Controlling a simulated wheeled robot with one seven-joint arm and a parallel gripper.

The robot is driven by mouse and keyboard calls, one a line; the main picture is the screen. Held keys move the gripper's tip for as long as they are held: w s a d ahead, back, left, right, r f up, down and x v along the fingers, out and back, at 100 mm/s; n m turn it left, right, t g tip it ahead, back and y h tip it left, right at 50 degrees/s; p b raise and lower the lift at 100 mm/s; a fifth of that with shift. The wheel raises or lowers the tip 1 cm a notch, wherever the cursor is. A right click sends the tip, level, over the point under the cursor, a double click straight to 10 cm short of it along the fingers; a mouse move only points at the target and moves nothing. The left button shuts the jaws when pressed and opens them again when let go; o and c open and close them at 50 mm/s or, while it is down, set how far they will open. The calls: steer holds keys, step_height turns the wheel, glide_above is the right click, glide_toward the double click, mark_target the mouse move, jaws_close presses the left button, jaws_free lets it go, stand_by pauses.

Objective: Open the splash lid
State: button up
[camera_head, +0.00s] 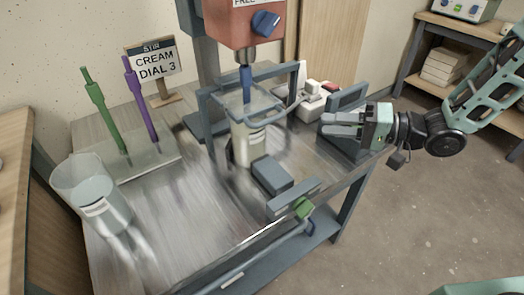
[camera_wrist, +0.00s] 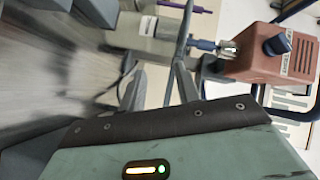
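The splash lid (camera_head: 262,103) appears as a clear panel with a grey frame, over the mouth of a pale labelled bucket (camera_head: 246,150) under the mixer. It looks closed, though the mixer's blue shaft hides part of it. My gripper (camera_head: 328,125) is to the right of the bucket and lid, apart from both, with its fingers pointing left. A gap shows between the fingers and nothing is held. In the wrist view, the dark fingertips (camera_wrist: 158,82) are spread, with the bucket (camera_wrist: 155,45) beyond them, turned sideways.
The red mixer head (camera_head: 243,22) with a blue knob hangs above the lid. Grey blocks (camera_head: 272,174) stand in front of the bucket. A clear labelled container (camera_head: 95,197), green stick (camera_head: 103,110), purple stick (camera_head: 139,98) and sign (camera_head: 154,58) are left.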

steer(key=s+d+m+g+y+b, duration=0.1)
steer(key=s+d+y, duration=0.2)
steer(key=s+y, duration=0.1)
steer(key=b, duration=0.2)
glide_toward(269, 119)
steer(key=x, duration=1)
steer(key=shift+w+f, duration=0.2)
steer(key=shift+f, duration=0.1)
jaws_close()
